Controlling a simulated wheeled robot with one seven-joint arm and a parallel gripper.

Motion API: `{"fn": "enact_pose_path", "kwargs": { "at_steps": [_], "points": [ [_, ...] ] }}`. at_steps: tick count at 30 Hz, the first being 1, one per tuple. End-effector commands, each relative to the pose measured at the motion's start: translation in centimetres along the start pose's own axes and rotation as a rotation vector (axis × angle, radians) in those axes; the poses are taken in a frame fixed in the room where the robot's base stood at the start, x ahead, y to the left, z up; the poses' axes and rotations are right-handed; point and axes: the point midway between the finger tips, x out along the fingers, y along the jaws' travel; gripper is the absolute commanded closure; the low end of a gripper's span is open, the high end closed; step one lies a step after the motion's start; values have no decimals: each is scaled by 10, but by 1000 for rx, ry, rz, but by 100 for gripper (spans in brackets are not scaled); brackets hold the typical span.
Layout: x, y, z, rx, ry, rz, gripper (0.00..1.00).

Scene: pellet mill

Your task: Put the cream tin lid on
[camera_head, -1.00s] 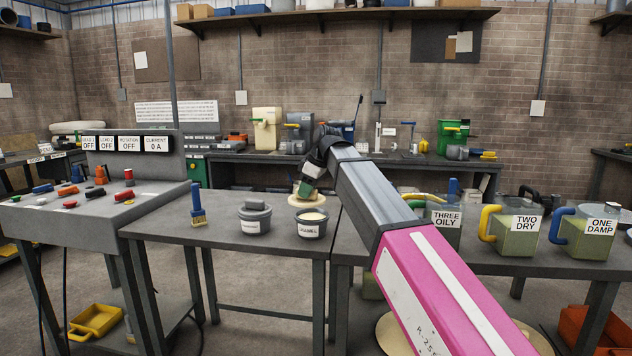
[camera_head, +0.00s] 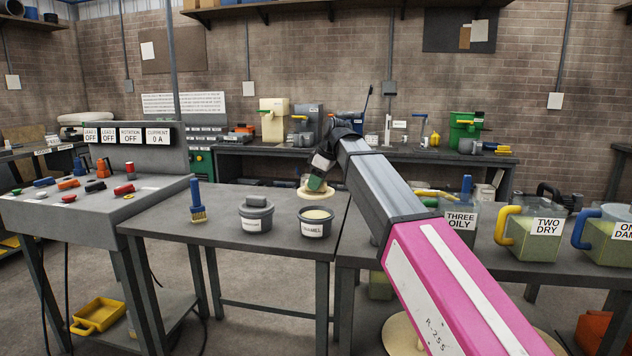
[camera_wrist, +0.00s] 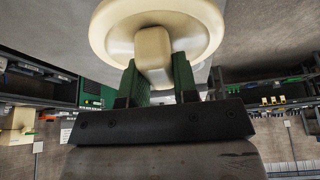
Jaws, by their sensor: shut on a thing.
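My gripper (camera_head: 317,184) is shut on the handle of the cream lid (camera_head: 311,193). In the wrist view the green fingers (camera_wrist: 157,82) grip the block-shaped knob of the round cream lid (camera_wrist: 205,25). The lid is held above the back of the middle table, behind the open tin. That tin (camera_head: 315,228) is dark grey with a white label that looks like "CARAMEL", and pale contents show at its open top. Left of it stands a similar grey tin (camera_head: 256,221) with a grey lid on; its label is too small to read.
A blue-handled brush (camera_head: 197,203) stands at the left of the table (camera_head: 170,232). The control desk (camera_head: 80,200) is further left. Labelled jugs, including TWO DRY (camera_head: 530,230), stand on the right table. My arm crosses between the tables.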

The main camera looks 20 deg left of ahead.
Motion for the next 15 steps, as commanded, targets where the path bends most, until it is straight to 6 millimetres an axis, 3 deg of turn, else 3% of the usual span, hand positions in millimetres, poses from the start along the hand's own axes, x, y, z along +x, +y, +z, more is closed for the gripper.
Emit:
{"fn": "enact_pose_path", "kwargs": {
  "at_steps": [15],
  "points": [
    [38,-1,16,1,0,0,97]
  ]
}}
